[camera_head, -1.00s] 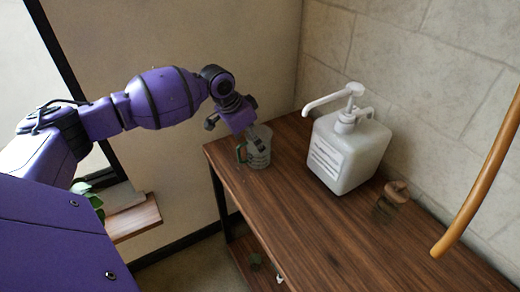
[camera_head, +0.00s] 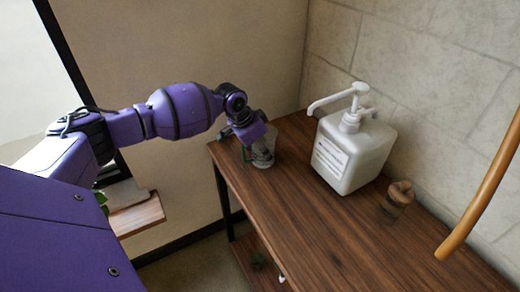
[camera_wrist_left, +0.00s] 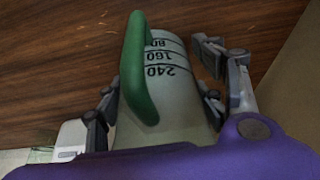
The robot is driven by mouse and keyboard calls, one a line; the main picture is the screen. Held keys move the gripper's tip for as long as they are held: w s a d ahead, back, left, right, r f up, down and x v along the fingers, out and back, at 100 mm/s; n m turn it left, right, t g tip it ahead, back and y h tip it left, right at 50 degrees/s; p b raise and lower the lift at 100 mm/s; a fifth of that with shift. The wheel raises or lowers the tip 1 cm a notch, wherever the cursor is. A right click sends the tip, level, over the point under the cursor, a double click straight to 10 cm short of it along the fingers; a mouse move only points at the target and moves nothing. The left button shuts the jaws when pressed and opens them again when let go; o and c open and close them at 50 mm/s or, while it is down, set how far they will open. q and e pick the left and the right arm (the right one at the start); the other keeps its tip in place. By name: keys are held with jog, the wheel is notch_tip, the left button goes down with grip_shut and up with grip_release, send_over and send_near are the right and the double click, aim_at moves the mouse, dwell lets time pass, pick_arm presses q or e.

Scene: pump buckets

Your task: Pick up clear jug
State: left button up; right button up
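The clear jug (camera_head: 264,158) stands upright on the wooden table near its far left corner. In the left wrist view the jug (camera_wrist_left: 168,100) shows a green handle (camera_wrist_left: 138,70) and dark measuring marks. My left gripper (camera_head: 249,138) is over the jug and hides its upper part in the head view. In the left wrist view the fingers of my left gripper (camera_wrist_left: 158,76) are spread on either side of the jug. A gap shows beside the right fingertip; contact at the left finger is unclear. My right gripper is not in view.
A white pump bottle (camera_head: 352,155) stands on the table (camera_head: 300,225) right of the jug. A small brown stoppered jar (camera_head: 397,198) is nearer the right edge. An orange curved rod (camera_head: 485,190) hangs at the right. The table's front middle is clear.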

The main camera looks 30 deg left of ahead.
pick_arm(q)
jog(key=c, duration=0.3)
